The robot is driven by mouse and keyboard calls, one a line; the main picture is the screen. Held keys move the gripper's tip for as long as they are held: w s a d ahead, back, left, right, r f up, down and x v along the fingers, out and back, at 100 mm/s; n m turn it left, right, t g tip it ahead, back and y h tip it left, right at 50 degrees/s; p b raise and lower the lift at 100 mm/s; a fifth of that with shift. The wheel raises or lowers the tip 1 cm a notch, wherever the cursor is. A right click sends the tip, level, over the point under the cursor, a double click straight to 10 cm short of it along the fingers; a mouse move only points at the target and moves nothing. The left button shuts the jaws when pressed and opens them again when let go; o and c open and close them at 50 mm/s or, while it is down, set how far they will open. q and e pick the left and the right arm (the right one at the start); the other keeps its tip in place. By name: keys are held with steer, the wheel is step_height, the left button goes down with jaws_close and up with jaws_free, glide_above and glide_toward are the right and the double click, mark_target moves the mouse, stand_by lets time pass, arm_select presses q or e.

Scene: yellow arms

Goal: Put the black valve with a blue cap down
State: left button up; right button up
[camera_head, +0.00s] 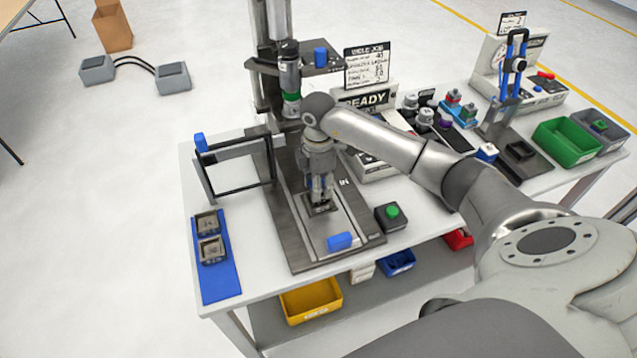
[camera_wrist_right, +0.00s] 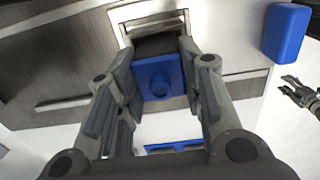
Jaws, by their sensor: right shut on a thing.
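My right gripper (camera_head: 320,200) points down over the grey base plate of the press station. In the right wrist view my right gripper (camera_wrist_right: 158,65) is shut on the black valve with a blue cap (camera_wrist_right: 160,80), a finger on each side. The valve's dark body meets a square, metal-rimmed nest (camera_wrist_right: 122,14) in the plate; I cannot tell if it rests in it or hovers just above. In the head view the gripper mostly hides the valve. A dark claw at the right edge of the right wrist view looks like my left gripper (camera_wrist_right: 300,92); its opening is unclear.
A blue block (camera_head: 340,241) lies on the plate in front of the gripper, with a green-button box (camera_head: 392,217) to its right. The press column (camera_head: 290,75) stands behind. A black frame (camera_head: 235,170) and a blue tray (camera_head: 220,288) with two square parts are left.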

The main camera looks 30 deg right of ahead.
steer(key=o, duration=1.1)
steer(key=shift+f, duration=0.1)
steer(key=shift+c, duration=0.2)
step_height(320, 180, up, 12)
steer(key=b, duration=0.2)
steer(key=shift+b, duration=0.3)
